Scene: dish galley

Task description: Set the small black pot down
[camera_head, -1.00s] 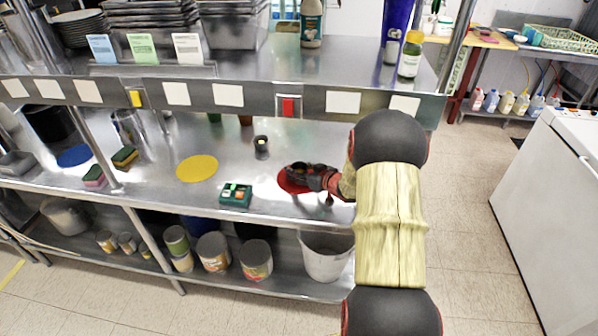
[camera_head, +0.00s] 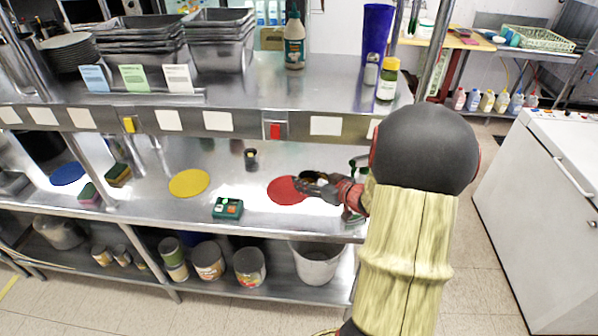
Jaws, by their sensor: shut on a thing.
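My gripper (camera_head: 310,186) reaches in from the right over the middle shelf. It is shut on the small black pot (camera_head: 312,177), a dark round shape that is partly hidden by the fingers. The pot is at the right edge of the flat red disc (camera_head: 284,191) in the picture. I cannot tell whether the pot's base touches the shelf or is held just above it.
On the steel shelf (camera_head: 150,211) lie a yellow disc (camera_head: 189,183), a blue disc (camera_head: 67,173), a green box (camera_head: 227,208) and a small dark container (camera_head: 251,159). A green-and-dark item (camera_head: 357,167) stands right of my gripper. Sponges (camera_head: 118,174) lie left.

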